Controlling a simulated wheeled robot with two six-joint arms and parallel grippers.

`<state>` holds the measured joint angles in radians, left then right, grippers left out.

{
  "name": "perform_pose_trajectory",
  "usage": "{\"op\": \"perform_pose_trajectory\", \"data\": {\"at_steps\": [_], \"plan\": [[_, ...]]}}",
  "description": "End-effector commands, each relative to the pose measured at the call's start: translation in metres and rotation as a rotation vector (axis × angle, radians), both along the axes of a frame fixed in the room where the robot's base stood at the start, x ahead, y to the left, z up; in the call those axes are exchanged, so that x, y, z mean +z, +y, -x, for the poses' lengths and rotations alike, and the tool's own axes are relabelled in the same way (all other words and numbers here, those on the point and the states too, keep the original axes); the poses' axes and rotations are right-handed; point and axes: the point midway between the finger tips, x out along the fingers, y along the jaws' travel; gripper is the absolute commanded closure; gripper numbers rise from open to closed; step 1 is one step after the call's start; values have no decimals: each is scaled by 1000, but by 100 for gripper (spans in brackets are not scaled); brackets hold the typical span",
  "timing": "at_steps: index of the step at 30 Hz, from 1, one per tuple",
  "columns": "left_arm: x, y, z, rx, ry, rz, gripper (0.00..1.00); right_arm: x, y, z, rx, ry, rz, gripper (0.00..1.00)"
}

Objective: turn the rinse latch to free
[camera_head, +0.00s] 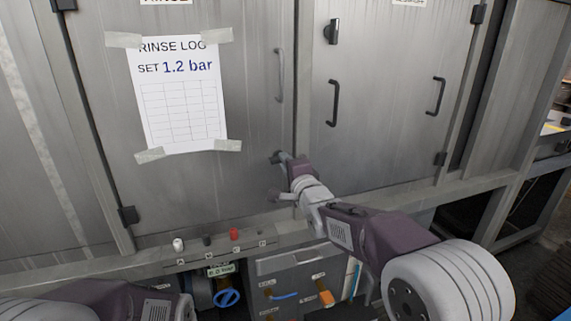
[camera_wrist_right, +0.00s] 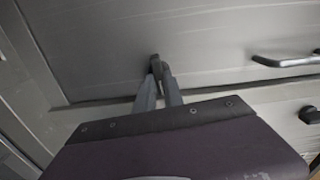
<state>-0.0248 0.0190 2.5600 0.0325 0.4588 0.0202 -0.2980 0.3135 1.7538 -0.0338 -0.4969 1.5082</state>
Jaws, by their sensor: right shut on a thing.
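The rinse latch (camera_head: 276,157) is a small dark lever near the right edge of the left steel door, below that door's handle. My right gripper (camera_head: 284,159) reaches it from the lower right and is shut on it. In the right wrist view the latch (camera_wrist_right: 155,62) shows as a dark upright piece between the tips of my right gripper (camera_wrist_right: 162,80). The fingers cover part of the latch, and its exact angle is hard to tell. My left arm enters at the bottom left of the head view, with its gripper out of sight.
The rinse door (camera_head: 100,110) carries a taped paper log (camera_head: 178,95) and a vertical handle (camera_head: 279,75). The right door has two handles (camera_head: 333,103) and a dark latch (camera_head: 331,32). Below run a ledge with small knobs (camera_head: 234,235) and a blue valve wheel (camera_head: 227,298).

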Motion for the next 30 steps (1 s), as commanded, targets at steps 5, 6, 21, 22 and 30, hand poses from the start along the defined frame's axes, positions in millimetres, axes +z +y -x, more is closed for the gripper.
{"op": "perform_pose_trajectory", "data": {"at_steps": [5,6,21,22,30], "plan": [[-1,0,0,0,0,0,100,-2,0,0,0,23,-61,100],[-1,0,0,0,0,0,100,-2,0,0,0,26,-71,100],[-2,0,0,0,0,0,100,-2,0,0,0,37,-104,100],[-2,0,0,0,0,0,100,-2,0,0,0,37,-104,100],[-2,0,0,0,0,0,100,-1,0,0,0,36,-103,65]]}}
